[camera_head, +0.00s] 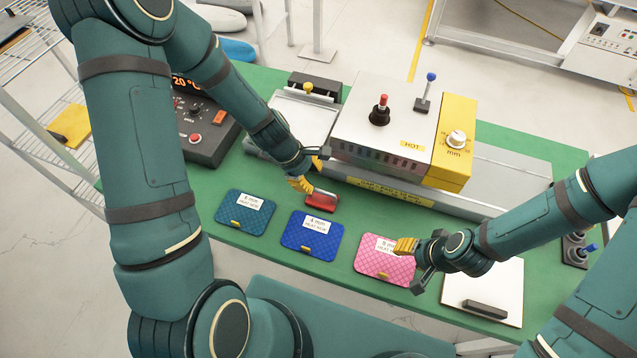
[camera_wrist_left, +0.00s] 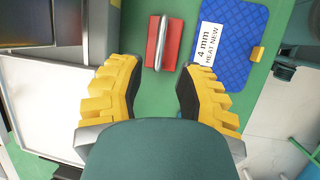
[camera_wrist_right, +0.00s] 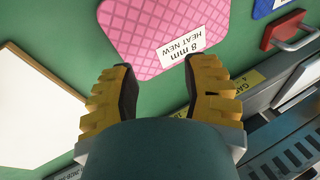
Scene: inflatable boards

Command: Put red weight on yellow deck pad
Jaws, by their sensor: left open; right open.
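The red weight (camera_head: 322,201), a red block with a grey bar handle, lies on the green table behind the blue pad. It also shows in the left wrist view (camera_wrist_left: 172,52) and at the upper right of the right wrist view (camera_wrist_right: 283,27). My left gripper (camera_head: 303,184) is open and empty, just beside the weight; in the left wrist view the weight lies ahead of its fingertips. My right gripper (camera_head: 406,247) is open and empty above the pink pad (camera_head: 375,270). No yellow pad shows on the table; a yellow flat piece (camera_head: 70,125) lies on the wire rack at left.
A teal pad (camera_head: 240,220) and a blue pad (camera_head: 308,243) lie left of the pink pad. A heater machine marked HOT (camera_head: 385,130) stands behind them. A control box (camera_head: 205,140) is at left, a white plate (camera_head: 483,275) at right.

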